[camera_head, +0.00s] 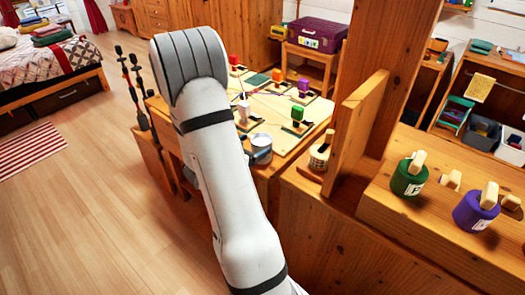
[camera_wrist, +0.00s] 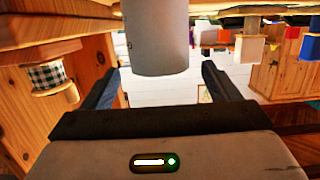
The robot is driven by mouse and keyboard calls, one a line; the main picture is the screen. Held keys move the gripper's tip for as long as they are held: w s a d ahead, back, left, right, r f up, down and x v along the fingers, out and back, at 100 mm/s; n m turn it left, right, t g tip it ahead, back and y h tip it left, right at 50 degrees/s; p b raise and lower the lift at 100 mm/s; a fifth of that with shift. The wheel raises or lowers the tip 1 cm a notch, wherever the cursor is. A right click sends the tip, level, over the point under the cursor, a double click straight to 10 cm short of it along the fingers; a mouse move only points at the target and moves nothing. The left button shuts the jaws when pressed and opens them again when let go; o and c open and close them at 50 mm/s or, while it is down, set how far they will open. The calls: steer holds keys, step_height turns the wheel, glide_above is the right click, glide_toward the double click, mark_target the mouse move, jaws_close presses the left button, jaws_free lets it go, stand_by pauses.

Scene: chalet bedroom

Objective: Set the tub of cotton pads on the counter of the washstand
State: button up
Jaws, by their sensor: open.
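A plain grey cylindrical tub (camera_head: 261,143) stands at the near corner of a wooden table top (camera_head: 282,113). I cannot tell its contents, or whether it is the cotton pads tub. In the wrist view, which looks upside down, a grey cylinder (camera_wrist: 157,38) that appears to be this tub is ahead of my gripper (camera_wrist: 160,85). It lies between the lines of the two dark, widely parted fingers, with gaps at both sides. My gripper is open and holds nothing. In the head view my arm hides most of it. I cannot pick out the washstand for certain.
An upright wooden board (camera_head: 357,130) and a thick post stand right of the tub. A small round pot (camera_head: 320,152) is beside the board. Green (camera_head: 408,178) and purple (camera_head: 475,210) tubs stand on the right-hand ledge. Colored blocks crowd the table. The left floor (camera_head: 90,200) is open.

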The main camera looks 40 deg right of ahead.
mark_target(268, 136)
steer(key=x, duration=0.4)
steer(key=shift+d, duration=0.4)
steer(key=c, duration=1.5)
steer(key=shift+w+r, duration=0.1)
steer(key=shift+r, duration=0.05)
steer(key=shift+c, duration=0.5)
